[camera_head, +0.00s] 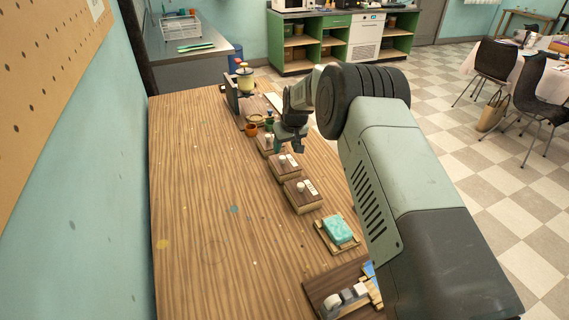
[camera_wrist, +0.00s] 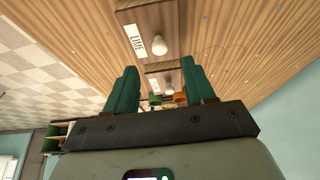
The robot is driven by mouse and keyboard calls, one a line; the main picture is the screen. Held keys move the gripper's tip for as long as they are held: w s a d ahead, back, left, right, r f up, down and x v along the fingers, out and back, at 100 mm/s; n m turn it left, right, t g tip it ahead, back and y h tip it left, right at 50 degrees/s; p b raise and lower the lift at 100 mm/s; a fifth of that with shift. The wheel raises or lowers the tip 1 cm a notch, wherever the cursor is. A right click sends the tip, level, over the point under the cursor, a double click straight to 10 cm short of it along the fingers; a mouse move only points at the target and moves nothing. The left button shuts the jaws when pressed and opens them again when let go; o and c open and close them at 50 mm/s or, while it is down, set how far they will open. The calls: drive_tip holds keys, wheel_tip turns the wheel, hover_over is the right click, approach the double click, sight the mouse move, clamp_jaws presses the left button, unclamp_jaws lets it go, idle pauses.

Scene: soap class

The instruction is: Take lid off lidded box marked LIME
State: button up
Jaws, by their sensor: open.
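A wooden lidded box marked LIME (camera_wrist: 142,17) shows near the top of the wrist view, partly cut off by the frame. Its pale round knob (camera_wrist: 160,45) stands on the lid beside the white label. The lid is on. In the head view my gripper (camera_head: 289,147) hangs above a row of lidded boxes. The labels are too small to read there, so I cannot tell which box is LIME.
Lidded boxes stand close together: a near one (camera_head: 303,195), a middle one (camera_head: 284,166) and a far one (camera_head: 266,145). Small pots (camera_head: 251,130) stand beyond them. A teal soap block (camera_head: 338,230) lies nearer on a wooden dish. The table's left side (camera_head: 205,190) is mostly clear.

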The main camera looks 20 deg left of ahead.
sight(282, 157)
drive_tip(key=shift+x, duration=3.55)
clamp_jaws()
